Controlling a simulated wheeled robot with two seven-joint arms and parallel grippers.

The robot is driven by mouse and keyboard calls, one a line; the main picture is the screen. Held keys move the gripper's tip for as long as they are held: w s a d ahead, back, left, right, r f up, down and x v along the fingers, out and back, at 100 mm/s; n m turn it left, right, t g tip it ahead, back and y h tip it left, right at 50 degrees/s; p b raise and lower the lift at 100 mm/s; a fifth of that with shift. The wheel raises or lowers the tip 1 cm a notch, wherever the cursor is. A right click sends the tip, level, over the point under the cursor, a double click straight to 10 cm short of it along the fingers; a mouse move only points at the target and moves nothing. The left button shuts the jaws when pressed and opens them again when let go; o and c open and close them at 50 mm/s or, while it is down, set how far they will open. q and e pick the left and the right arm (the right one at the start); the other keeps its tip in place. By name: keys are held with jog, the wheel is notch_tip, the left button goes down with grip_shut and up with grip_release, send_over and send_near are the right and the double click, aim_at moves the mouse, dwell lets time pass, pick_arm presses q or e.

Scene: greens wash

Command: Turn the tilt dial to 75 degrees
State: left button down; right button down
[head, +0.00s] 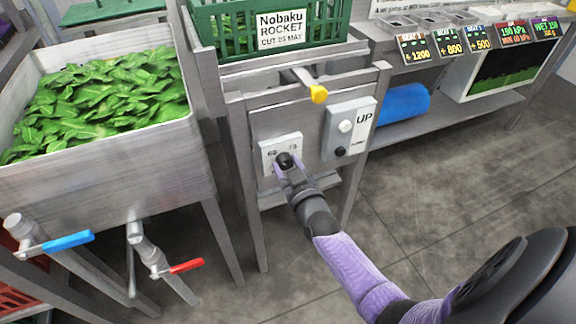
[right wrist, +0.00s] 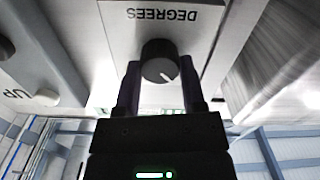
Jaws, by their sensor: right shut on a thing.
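The tilt dial (right wrist: 160,62) is a black round knob with a pale pointer mark. It sits on a white plate (right wrist: 206,25) lettered "DEGREES", upside down in the right wrist view. In the head view the plate (head: 270,150) is on the front of the metal stand, and the dial (head: 285,160) is partly covered by my gripper. My right gripper (head: 284,168) is shut on the dial, with one finger on each side of it in the right wrist view (right wrist: 160,85). Most of the scale is hidden or too small to read. My left gripper is not in view.
A grey box (head: 348,130) marked "UP" with a white and a black button is right of the dial. A yellow-tipped lever (head: 318,94) and green crate (head: 220,40) are above. A sink of leaves (head: 60,150) with blue and red valve handles stands left.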

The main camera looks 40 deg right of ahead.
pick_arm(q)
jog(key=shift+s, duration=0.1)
pick_arm(e)
jog(key=shift+m, duration=0.4)
jog(key=shift+m+p, duration=0.3)
jog(key=shift+m, duration=0.9)
jog(key=m, duration=0.4)
jog(key=shift+m, duration=0.3)
jog(key=m, duration=0.2)
jog(key=shift+d+f+m, duration=0.1)
jog(key=shift+m, duration=0.3)
jog(key=m, duration=0.4)
jog(key=shift+s, duration=0.1)
jog(key=shift+f+m+b, duration=0.1)
jog(key=shift+m+b, duration=0.25)
jog(key=shift+m, duration=0.65)
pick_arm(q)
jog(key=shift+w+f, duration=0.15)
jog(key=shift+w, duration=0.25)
pick_arm(e)
jog(key=shift+m, duration=0.6)
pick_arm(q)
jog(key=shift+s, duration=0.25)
